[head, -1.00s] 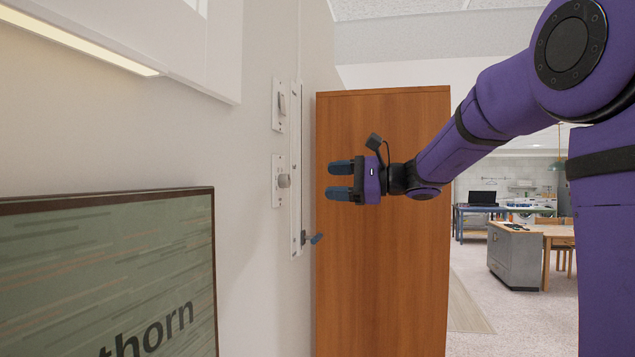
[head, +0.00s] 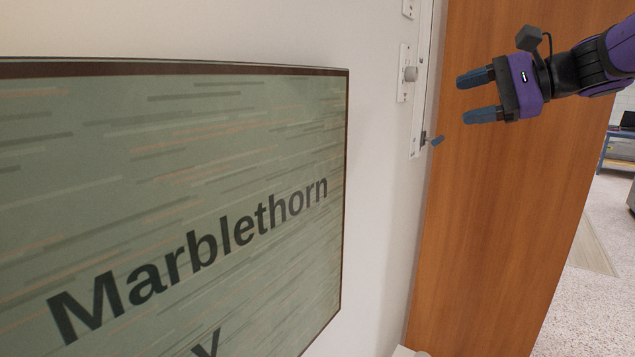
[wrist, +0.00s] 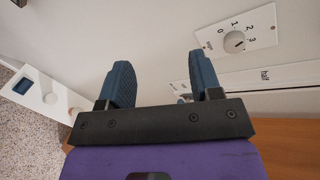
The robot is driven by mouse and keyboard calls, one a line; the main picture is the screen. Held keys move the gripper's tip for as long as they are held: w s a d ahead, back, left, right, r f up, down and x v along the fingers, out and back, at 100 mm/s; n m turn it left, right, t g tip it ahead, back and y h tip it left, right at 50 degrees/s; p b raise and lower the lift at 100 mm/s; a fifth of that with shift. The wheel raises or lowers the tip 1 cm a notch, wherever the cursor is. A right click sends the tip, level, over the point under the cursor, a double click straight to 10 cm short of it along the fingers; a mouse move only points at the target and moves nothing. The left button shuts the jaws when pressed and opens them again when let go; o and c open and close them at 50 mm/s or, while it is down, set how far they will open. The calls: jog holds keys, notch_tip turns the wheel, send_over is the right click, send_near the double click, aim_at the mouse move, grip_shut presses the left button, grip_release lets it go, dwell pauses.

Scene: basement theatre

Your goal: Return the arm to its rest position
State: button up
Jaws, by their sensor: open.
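My gripper (head: 480,95) is open and empty, at the upper right of the head view. Its two blue fingers point left toward the wall, in front of the wooden door panel (head: 500,200). My purple arm reaches in from the right edge. In the wrist view the fingers of my gripper (wrist: 160,85) stand apart with nothing between them. A white dial plate with a round knob (wrist: 234,41), marked with numerals, is on the wall beyond the right finger, apart from it.
A framed green poster reading "Marblethorn" (head: 180,250) hangs on the left wall. The wall plate with a knob (head: 409,74) and a small blue lever (head: 437,141) are left of my gripper. Speckled floor (head: 590,270) lies open at the lower right.

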jog(key=s+d+f+n+g+h, duration=0.1)
jog(key=s+f+n+h, duration=0.4)
jog(key=s, duration=0.7)
jog(key=s+d+f+n+g+h, duration=0.1)
jog(key=s+f+n+h, duration=0.5)
jog(key=s+f, duration=0.4)
jog(key=shift+s+d+f+h, duration=0.25)
jog(key=shift+s+h, duration=0.35)
jog(key=shift+s, duration=0.45)
